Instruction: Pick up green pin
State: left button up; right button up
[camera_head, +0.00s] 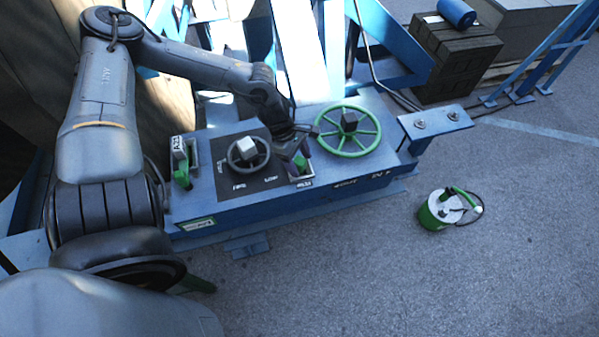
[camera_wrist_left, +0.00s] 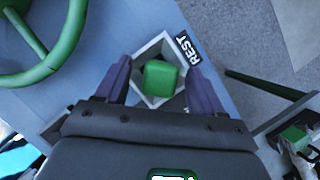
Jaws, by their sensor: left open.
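A green pin (camera_head: 301,163) sits in a square holder on the right side of the blue panel. In the left wrist view its square green top (camera_wrist_left: 160,78) shows inside the pale holder (camera_wrist_left: 139,58), beside a "REST" label. My left gripper (camera_head: 295,147) is over this holder, pointing down. In the left wrist view its two dark fingers are apart, one on each side of the pin, and nothing is clamped. How far the fingertips are above the holder is hard to tell. My right gripper is not in view.
A green handwheel (camera_head: 349,131) stands just right of the holder, and a smaller dark wheel (camera_head: 248,154) to its left. Another green piece (camera_head: 182,178) is at the panel's left bracket. A green canister (camera_head: 440,211) stands on open floor at the right.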

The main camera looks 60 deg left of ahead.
pick_arm(q)
jog(key=shift+d+f, duration=0.1)
grip_shut()
jog(key=shift+w, duration=0.1)
dwell(0.4)
